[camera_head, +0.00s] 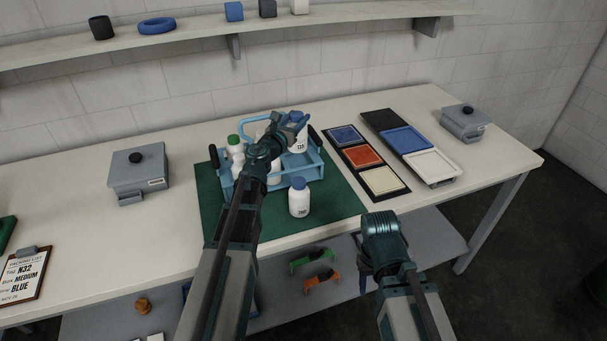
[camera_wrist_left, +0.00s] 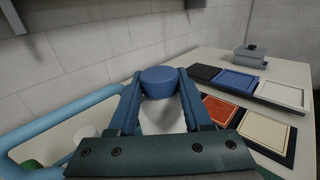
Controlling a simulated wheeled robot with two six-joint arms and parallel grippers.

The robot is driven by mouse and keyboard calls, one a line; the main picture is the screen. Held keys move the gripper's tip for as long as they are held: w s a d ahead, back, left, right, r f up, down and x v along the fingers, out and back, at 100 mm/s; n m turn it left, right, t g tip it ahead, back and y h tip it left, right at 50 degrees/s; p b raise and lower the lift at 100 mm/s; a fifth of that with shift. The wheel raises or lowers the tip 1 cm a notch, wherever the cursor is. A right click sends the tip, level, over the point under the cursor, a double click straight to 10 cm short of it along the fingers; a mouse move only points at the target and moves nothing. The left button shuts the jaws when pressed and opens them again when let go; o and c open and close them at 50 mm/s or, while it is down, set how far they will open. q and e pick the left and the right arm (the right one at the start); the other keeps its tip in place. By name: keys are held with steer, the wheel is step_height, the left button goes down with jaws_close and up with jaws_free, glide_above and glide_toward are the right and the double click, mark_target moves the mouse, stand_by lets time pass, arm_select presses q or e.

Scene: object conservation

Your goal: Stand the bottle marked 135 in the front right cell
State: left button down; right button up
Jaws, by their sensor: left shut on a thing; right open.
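My left gripper (camera_head: 293,121) is shut on a white bottle (camera_head: 298,144) with a blue cap and a label that seems to read 135. It holds the bottle upright over the right part of the light blue carrier (camera_head: 312,172). I cannot tell whether its base touches the cell floor. In the left wrist view the blue cap (camera_wrist_left: 160,82) sits between the two fingers. A green-capped white bottle (camera_head: 236,150) stands in the carrier's left part. My arm hides much of the carrier's middle. My right gripper (camera_head: 380,222) is open and empty in front of the table.
Another blue-capped white bottle (camera_head: 299,200) stands on the green mat (camera_head: 338,205) before the carrier. Trays of coloured squares (camera_head: 364,156) lie to the right. Grey lidded boxes (camera_head: 138,180) stand left and far right. A packing list (camera_head: 22,275) lies at front left.

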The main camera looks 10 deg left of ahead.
mark_target(299, 147)
arm_select(q)
steer(key=shift+w+f, duration=0.3)
steer(key=shift+f, duration=0.35)
steer(key=shift+w+d+f+b, duration=0.1)
steer(key=shift+w+f+b, duration=0.1)
steer(key=shift+w+b, duration=0.2)
arm_select(e)
steer(key=shift+w+d+f, duration=0.1)
steer(key=shift+w+f, duration=0.5)
steer(key=shift+f, duration=0.15)
arm_select(q)
steer(key=shift+s, duration=0.1)
arm_select(e)
steer(key=shift+f, duration=0.1)
arm_select(q)
steer(key=shift+f+b, duration=0.4)
steer(key=shift+b, duration=0.1)
step_height(299, 147, down, 9)
steer(key=b, duration=0.9)
steer(key=shift+f, duration=0.15)
arm_select(e)
step_height(299, 147, down, 10)
